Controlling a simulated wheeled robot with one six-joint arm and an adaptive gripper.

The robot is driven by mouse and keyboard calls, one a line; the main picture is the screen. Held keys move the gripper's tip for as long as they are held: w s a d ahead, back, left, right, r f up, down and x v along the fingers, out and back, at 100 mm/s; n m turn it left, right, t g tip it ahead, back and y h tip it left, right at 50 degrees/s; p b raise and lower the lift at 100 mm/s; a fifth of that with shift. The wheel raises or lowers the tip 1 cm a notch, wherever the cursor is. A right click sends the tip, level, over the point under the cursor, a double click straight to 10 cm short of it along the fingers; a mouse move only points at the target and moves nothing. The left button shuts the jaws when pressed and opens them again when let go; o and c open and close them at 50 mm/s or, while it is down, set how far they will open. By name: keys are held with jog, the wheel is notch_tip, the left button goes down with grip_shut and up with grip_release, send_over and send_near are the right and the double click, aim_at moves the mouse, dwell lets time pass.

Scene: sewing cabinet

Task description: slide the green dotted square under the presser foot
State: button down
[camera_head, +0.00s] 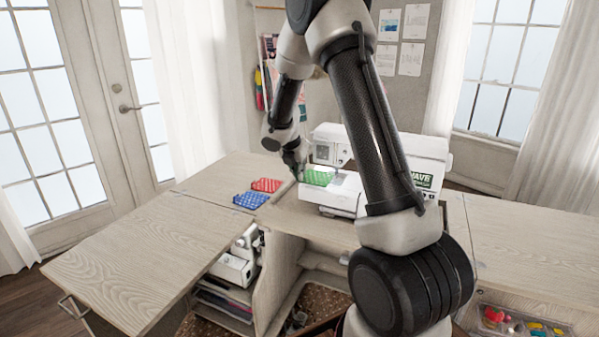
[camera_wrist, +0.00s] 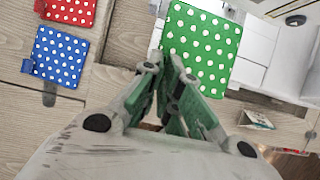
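The green dotted square (camera_head: 317,178) lies at the left end of the white sewing machine (camera_head: 345,195), close to the left of the needle area. It also shows in the wrist view (camera_wrist: 203,42), slightly turned, beyond my fingertips. My gripper (camera_head: 296,170) is at the square's left edge; in the wrist view its fingers (camera_wrist: 176,68) come together at the square's near left corner and appear shut on it. The fingers hide the exact grip.
A red dotted square (camera_head: 266,185) and a blue dotted square (camera_head: 251,200) lie on the wooden cabinet top (camera_head: 150,245), left of the machine. A clear tray of small coloured things (camera_head: 515,325) is at the lower right. The left leaf is bare.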

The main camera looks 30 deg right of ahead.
aim_at(307, 173)
jog(key=shift+w+d+f, duration=0.3)
jog(key=shift+d+f, duration=0.05)
jog(key=shift+f, duration=0.15)
jog(key=shift+w+d+f, duration=0.25)
jog(key=shift+d+f, duration=0.1)
jog(key=shift+f, duration=0.15)
jog(key=shift+w+d+f, duration=0.2)
jog(key=shift+d+f, duration=0.05)
jog(key=shift+d+f, duration=0.1)
jog(key=shift+f, duration=0.25)
jog(key=shift+w+d, duration=0.2)
dwell(0.6)
jog(key=shift+w+d, duration=0.5)
jog(key=shift+d, duration=0.15)
jog(key=shift+w+d, duration=0.1)
jog(key=shift+d, duration=0.05)
jog(key=shift+w+d, duration=0.35)
jog(key=shift+d, duration=0.15)
